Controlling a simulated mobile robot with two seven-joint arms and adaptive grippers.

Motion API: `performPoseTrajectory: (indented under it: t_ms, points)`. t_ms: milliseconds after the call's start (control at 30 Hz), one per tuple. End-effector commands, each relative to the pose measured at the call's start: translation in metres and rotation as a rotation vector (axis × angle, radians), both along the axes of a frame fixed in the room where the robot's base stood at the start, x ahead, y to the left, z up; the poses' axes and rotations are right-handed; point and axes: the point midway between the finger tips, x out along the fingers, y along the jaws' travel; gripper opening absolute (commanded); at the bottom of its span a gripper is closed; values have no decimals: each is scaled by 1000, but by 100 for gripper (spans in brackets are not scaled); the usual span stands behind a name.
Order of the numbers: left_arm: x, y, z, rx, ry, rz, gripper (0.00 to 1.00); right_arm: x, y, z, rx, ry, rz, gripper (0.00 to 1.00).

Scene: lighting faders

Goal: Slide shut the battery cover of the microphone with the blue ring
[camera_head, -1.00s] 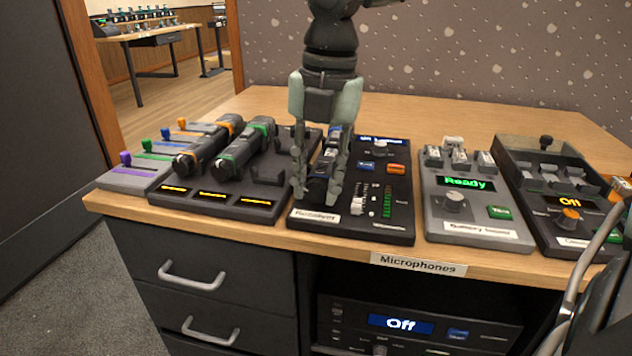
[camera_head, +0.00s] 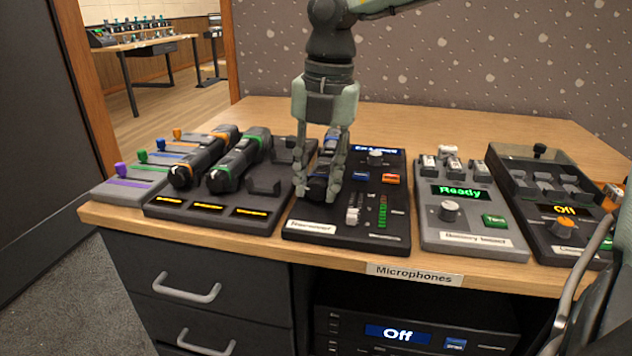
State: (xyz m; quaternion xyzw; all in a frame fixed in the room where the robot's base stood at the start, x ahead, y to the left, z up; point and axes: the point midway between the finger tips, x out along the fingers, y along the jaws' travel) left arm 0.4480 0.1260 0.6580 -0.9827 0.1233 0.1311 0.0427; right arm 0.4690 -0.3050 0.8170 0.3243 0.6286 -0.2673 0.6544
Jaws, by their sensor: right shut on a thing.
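The microphone with the blue ring (camera_head: 331,142) lies on the left side of a black panel (camera_head: 292,227), pointing away from me. Its near end shows dark between the fingers, and much of its body is hidden behind them. My right gripper (camera_head: 318,192) reaches down from above and is shut on this microphone, with one finger on each side. I cannot make out the battery cover or how far it is slid. My left gripper is not in view.
Left of it, microphones with orange (camera_head: 182,174) and green (camera_head: 222,178) rings lie in a dark cradle tray (camera_head: 263,222). A grey battery unit (camera_head: 430,236) reading "Ready" and a dark unit (camera_head: 552,248) reading "Off" stand right. The table behind is clear.

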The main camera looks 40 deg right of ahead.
Motion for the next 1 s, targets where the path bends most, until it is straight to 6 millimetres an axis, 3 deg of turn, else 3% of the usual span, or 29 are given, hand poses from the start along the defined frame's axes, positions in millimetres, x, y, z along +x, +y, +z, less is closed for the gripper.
performPoseTrajectory:
  t_ms: [433,467,633,1000]
  points:
    - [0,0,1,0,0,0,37,9,-11,0,-1,-1,-2,3]
    - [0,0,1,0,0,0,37,9,-11,0,-1,-1,-1,32]
    - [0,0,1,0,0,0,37,9,-11,0,-1,-1,-1,53]
    - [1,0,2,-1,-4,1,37,9,-11,4,-2,-1,0,54]
